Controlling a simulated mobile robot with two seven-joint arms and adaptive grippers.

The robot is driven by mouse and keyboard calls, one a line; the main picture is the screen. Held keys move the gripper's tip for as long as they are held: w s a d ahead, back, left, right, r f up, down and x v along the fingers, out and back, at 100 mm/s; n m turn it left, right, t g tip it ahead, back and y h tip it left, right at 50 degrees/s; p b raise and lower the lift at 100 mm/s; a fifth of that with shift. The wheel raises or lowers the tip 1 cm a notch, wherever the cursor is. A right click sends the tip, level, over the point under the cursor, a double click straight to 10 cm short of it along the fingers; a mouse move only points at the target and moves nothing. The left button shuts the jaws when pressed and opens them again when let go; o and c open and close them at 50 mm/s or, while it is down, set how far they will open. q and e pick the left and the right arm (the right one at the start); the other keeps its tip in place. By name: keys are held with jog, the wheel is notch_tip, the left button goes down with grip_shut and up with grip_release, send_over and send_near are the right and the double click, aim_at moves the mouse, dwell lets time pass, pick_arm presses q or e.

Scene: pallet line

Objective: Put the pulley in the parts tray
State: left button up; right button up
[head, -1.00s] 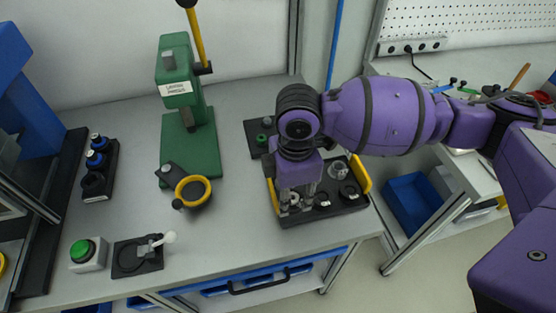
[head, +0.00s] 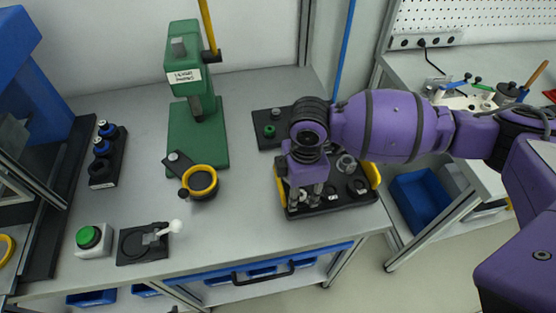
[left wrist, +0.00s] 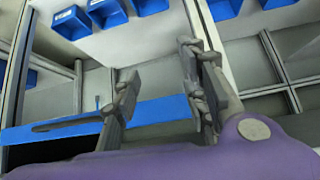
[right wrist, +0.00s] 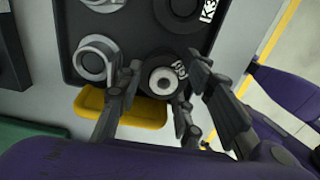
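A black tray (head: 336,208) with yellow handles holds several small parts on the right of the bench; I take it for the parts tray. My right gripper (head: 307,198) points down over its left front part. In the right wrist view, my gripper's fingers (right wrist: 157,92) stand apart on either side of a dark round part with a pale hub (right wrist: 163,80), perhaps the pulley. I cannot tell whether they touch it. My left gripper (left wrist: 160,92) is open and empty in the left wrist view, over the bench's front edge and blue bins, and outside the head view.
A green lever press (head: 195,130) stands mid-bench, with a yellow-ringed black fixture (head: 200,182) in front. A green button box (head: 93,240) and a small black fixture (head: 143,243) lie front left. A small black plate (head: 266,143) sits behind the tray.

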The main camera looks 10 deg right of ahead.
jog(key=shift+o, duration=0.5)
notch_tip(320, 180, up, 12)
jog(key=p, duration=0.1)
jog(key=shift+r, duration=0.15)
